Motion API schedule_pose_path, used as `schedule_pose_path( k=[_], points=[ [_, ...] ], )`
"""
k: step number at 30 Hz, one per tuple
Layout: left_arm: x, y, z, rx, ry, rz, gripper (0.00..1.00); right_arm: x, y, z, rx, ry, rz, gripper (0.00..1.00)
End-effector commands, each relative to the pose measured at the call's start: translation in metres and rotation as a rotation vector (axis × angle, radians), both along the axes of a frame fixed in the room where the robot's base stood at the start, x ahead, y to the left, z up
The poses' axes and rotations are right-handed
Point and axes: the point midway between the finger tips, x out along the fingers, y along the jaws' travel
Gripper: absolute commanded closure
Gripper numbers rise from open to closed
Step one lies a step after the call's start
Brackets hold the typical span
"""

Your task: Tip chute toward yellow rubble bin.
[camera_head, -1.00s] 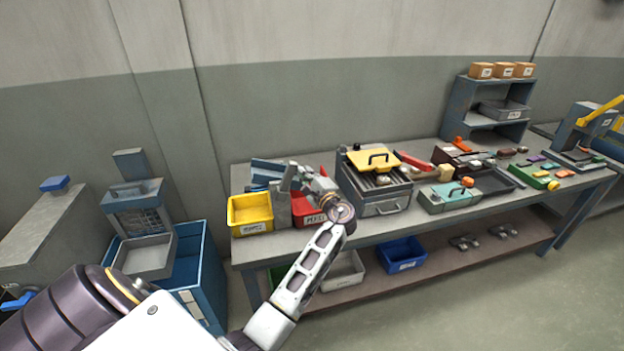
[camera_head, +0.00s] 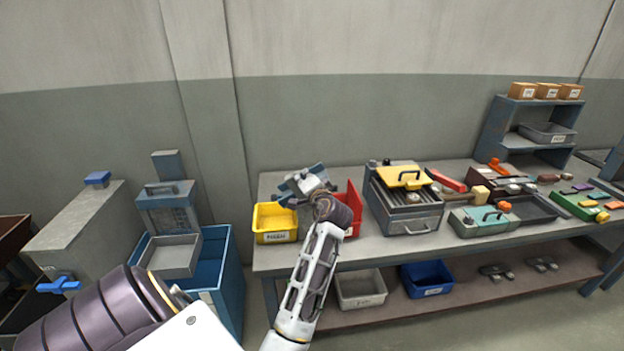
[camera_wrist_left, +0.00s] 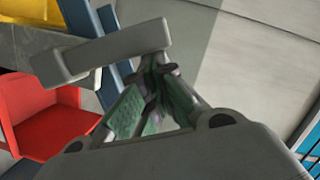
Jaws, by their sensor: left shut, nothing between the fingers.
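The yellow rubble bin (camera_head: 276,237) stands at the left front of the bench. The blue chute (camera_head: 287,201) shows in part at the bin's right; it looks tilted, with a low end by the yellow bin and a raised end to the right. My left gripper (camera_head: 304,183) is at the chute and hides much of it. In the left wrist view its fingers (camera_wrist_left: 158,85) are shut and empty, close to a grey bar (camera_wrist_left: 105,50) in front of a blue part; touch cannot be told. The yellow bin also shows there, at top left (camera_wrist_left: 20,45).
A red bin (camera_head: 355,200) stands right of the chute, partly behind my arm. A grey box with a yellow lid (camera_head: 403,178) stands farther right. A blue crate (camera_head: 222,275) is on the floor at left. Grey and blue bins (camera_head: 428,278) are on the lower shelf.

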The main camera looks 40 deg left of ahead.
Motion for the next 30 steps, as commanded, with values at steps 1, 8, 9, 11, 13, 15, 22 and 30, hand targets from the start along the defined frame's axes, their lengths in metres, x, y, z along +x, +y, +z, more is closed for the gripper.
schedule_pose_path(
  k=[1, 8, 9, 11, 13, 15, 22, 30],
  points=[
    [-0.0027, 0.0024, -0.0007, 0.002, 0.003, 0.001, 1.0, 0.0, -0.0006, 0.0004, -0.001, 0.0, 0.0, 0.6],
    [-0.0089, 0.0078, -0.002, 0.005, 0.005, 0.0, 1.0, 0.0, -0.0035, 0.001, -0.003, 0.0, 0.001, 0.6],
    [-0.0093, 0.0082, -0.0021, 0.005, 0.005, 0.0, 1.0, 0.0, -0.0039, 0.001, -0.004, 0.0, 0.001, 0.6],
    [-0.0097, 0.0086, -0.0021, 0.005, 0.005, 0.0, 1.0, 0.0, -0.0044, 0.001, -0.004, 0.0, 0.001, 0.6],
    [-0.01, 0.0088, -0.0023, 0.005, 0.006, 0.001, 1.0, 0.0, -0.0046, 0.001, -0.005, 0.0, 0.001, 0.6],
    [-0.01, 0.0089, -0.0024, 0.005, 0.007, 0.001, 1.0, 0.0, -0.0046, 0.001, -0.005, 0.0, 0.001, 0.6],
    [-0.0102, 0.0091, -0.0026, 0.005, 0.008, 0.002, 1.0, 0.0001, -0.0045, 0.001, -0.005, 0.0, 0.001, 0.6],
    [-0.0081, 0.0103, 0.0003, 0.005, 0.008, 0.002, 1.0, -0.0001, -0.0023, 0.0038, -0.002, 0.001, -0.001, 0.6]
  ],
)
